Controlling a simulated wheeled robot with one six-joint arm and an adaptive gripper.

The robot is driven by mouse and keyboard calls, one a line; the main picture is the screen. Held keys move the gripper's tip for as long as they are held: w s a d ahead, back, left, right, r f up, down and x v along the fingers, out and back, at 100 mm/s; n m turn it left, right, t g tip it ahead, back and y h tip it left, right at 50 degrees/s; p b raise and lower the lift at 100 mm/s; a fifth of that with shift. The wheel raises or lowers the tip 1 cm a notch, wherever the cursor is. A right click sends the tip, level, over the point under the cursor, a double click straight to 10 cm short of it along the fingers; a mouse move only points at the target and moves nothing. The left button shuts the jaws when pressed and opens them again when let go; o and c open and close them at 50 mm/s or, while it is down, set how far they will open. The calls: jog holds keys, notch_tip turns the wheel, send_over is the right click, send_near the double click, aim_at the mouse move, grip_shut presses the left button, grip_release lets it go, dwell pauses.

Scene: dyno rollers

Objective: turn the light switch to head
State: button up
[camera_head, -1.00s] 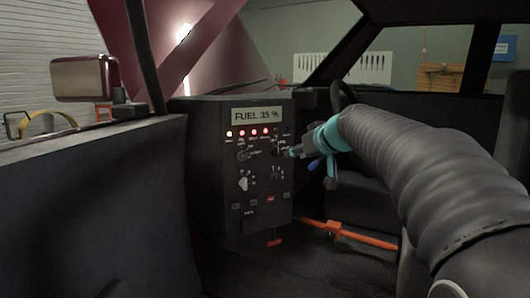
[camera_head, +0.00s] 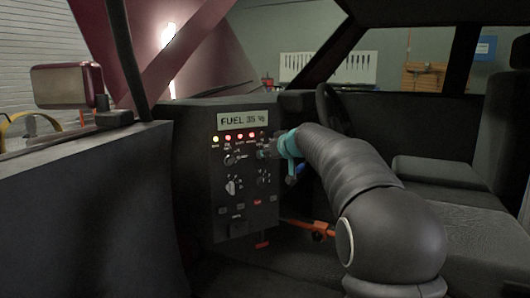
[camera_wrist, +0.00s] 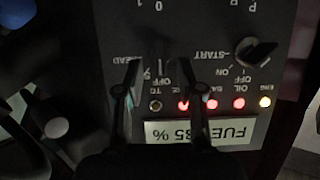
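The light switch (camera_wrist: 160,68) is a small dark knob on the black control panel (camera_head: 222,205). It shows in the wrist view, which is upside down, with the labels OFF and a partly covered "HEAD" around it. My gripper (camera_wrist: 152,68) is open, with one dark finger on each side of the switch. I cannot tell whether the fingers touch it. The switch's pointing direction is too dark to read. In the head view my gripper (camera_head: 268,150) is at the panel's upper right and hides the switch.
The START/ON/OFF ignition knob (camera_wrist: 257,50) is beside the light switch. A row of lit lamps (camera_wrist: 211,103) and the display (camera_head: 243,121) reading FUEL 35 % are nearby. A steering wheel (camera_head: 324,104) is to the right, and an orange bar (camera_head: 314,227) runs low beside the panel.

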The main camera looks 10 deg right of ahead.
jog(key=shift+x, duration=1.2)
grip_shut()
jog(key=shift+w+d+f+m+y+b, duration=0.1)
jog(key=shift+d+f+m+y+b, duration=0.1)
jog(key=shift+m+y+b, duration=1.4)
jog(key=shift+w+d+f+m+y+b, duration=0.15)
jog(key=shift+m+y+b, duration=0.65)
jog(key=shift+m, duration=1.45)
jog(key=shift+s+d+f+m+y+b, duration=0.1)
jog(key=shift+d+f+m+y+b, duration=0.1)
jog(key=shift+m+y+b, duration=1.4)
jog(key=shift+r+m+t+h, duration=0.1)
jog(key=shift+m+t+h, duration=0.2)
jog(key=shift+m+h, duration=0.2)
